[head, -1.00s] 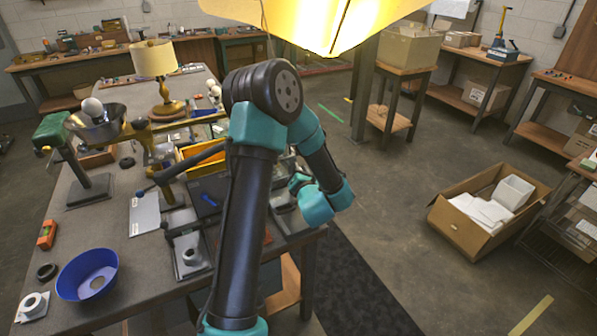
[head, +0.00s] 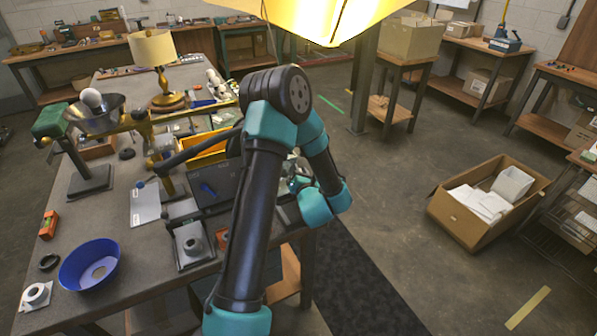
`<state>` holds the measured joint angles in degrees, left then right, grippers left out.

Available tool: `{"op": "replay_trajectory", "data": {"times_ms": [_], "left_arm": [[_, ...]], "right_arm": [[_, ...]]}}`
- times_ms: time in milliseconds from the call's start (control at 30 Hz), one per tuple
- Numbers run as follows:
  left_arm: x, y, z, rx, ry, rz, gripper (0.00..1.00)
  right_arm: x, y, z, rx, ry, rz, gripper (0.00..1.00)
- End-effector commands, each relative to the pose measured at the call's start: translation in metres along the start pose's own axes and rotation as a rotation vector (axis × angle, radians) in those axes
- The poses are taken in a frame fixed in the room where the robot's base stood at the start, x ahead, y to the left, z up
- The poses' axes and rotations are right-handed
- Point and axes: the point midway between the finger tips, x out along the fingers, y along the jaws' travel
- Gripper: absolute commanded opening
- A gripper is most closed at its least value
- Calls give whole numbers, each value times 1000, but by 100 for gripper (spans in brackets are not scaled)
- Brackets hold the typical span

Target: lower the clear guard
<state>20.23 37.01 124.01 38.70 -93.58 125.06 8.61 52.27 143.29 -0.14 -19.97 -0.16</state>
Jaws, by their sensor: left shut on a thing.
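My left gripper (head: 298,182) is low behind my forearm at the bench's right edge, pointing left. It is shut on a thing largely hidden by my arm. From its place this looks like the edge of the clear guard, but the guard's outline and tilt cannot be made out. My right gripper is not in view.
The bench (head: 115,240) also holds a blue bowl (head: 72,272), a lamp with a cream shade (head: 153,48), a metal bowl on a stand (head: 95,122) and a yellow bin (head: 205,157). A cardboard box (head: 450,222) stands on the floor at the right.

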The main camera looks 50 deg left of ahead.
Motion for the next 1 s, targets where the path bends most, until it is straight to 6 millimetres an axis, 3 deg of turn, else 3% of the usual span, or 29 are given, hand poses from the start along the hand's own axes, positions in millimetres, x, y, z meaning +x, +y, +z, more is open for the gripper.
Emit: {"op": "replay_trajectory", "data": {"times_ms": [267,633,767,1000], "left_arm": [[-1,-2,-4,5,8,-8,53],[-6,-2,-2,4,6,-7,53],[-18,-3,-2,4,6,-10,53],[-60,-2,-2,5,5,-11,53]], "right_arm": [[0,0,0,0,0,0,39],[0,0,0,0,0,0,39],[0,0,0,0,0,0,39],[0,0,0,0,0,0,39]]}}
